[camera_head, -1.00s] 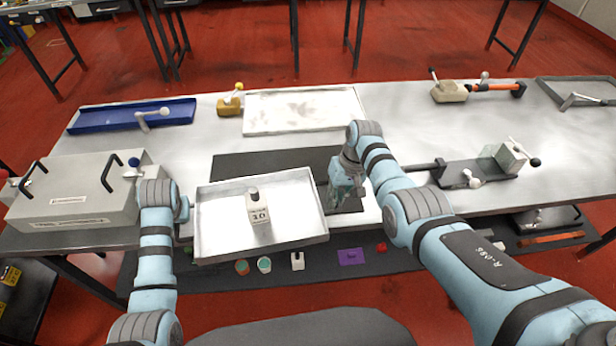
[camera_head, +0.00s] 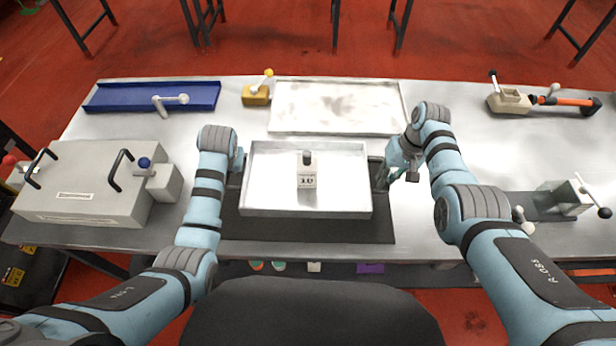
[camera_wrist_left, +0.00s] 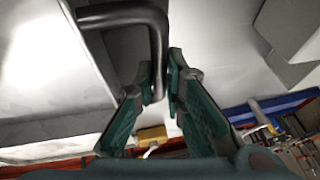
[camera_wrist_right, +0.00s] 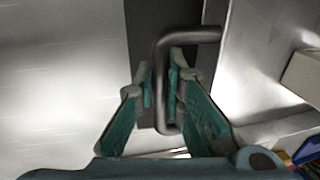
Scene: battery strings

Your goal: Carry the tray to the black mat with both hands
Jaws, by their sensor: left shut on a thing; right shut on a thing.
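The silver tray (camera_head: 270,202) is held level over the black mat (camera_head: 310,231), which shows in front of it and at its sides. A small white block marked 10 (camera_head: 307,172) stands upright on the tray. My left gripper (camera_wrist_left: 160,88) is shut on the tray's dark left handle (camera_wrist_left: 150,25). My right gripper (camera_wrist_right: 162,85) is shut on the tray's right handle (camera_wrist_right: 190,36). In the head view the left gripper is mostly hidden behind its arm. I cannot tell for sure whether the tray touches the mat.
A second light tray (camera_head: 338,107) lies behind the mat. A blue tray (camera_head: 205,97) is at the back left, with a yellow clamp (camera_head: 257,95) beside it. A grey case (camera_head: 85,180) stands at the left, and a vice (camera_head: 560,200) at the right. Bare table shows right of the mat.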

